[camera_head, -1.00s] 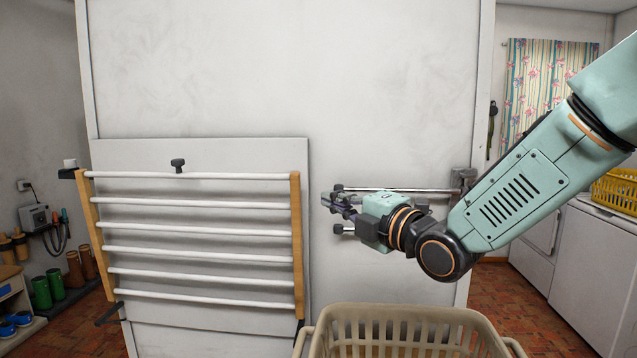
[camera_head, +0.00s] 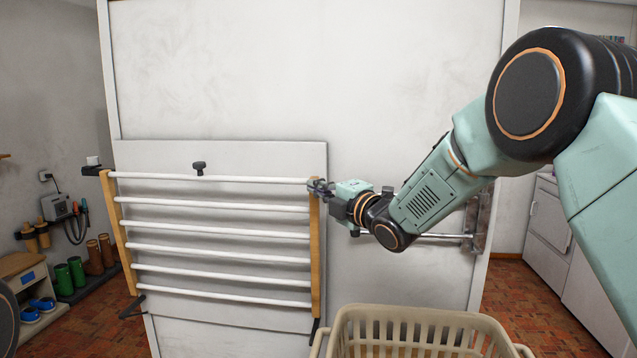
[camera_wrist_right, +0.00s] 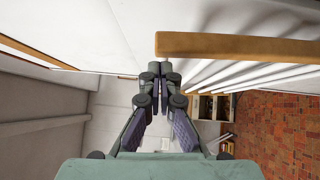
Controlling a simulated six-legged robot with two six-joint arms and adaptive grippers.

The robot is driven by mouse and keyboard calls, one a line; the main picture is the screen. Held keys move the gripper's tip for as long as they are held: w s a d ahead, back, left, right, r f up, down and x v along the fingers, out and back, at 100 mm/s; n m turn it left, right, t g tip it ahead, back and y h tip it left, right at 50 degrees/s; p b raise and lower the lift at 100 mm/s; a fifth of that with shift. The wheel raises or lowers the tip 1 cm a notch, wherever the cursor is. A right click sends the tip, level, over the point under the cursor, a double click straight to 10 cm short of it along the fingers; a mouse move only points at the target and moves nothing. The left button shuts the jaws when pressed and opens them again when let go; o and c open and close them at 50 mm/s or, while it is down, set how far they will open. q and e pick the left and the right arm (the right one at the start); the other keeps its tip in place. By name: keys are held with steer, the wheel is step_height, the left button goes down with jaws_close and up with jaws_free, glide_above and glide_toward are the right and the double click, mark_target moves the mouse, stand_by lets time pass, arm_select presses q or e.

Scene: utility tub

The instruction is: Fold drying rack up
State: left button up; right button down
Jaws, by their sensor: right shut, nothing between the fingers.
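The drying rack (camera_head: 213,231) has white rods between two wooden side rails and hangs in front of a white wall panel. In the right wrist view its right wooden rail (camera_wrist_right: 235,46) stands out from the wall, with a gap between them. A black knob (camera_head: 199,168) sits on the panel above the top rod. My right gripper (camera_head: 318,187) is at the upper end of the right rail. In the wrist view its fingertips (camera_wrist_right: 157,70) are shut and empty beside the rail end. I cannot tell whether they touch it. My left gripper is not in view.
A metal bar (camera_head: 440,237) is fixed to the wall behind that arm. Boots (camera_head: 78,272) and a small shelf (camera_head: 22,268) are at the far left. White appliances (camera_head: 545,225) stand at the right.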

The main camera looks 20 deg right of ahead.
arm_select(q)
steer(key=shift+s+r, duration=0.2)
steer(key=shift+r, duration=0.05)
arm_select(e)
steer(key=w, duration=0.1)
steer(key=w+d+r, duration=0.1)
steer(key=w, duration=0.1)
steer(key=shift+w+d+r, duration=0.15)
steer(key=shift+w+d, duration=0.2)
steer(key=shift+d, duration=0.05)
stand_by(0.3)
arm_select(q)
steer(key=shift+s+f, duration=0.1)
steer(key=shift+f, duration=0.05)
arm_select(e)
steer(key=shift+a, duration=0.1)
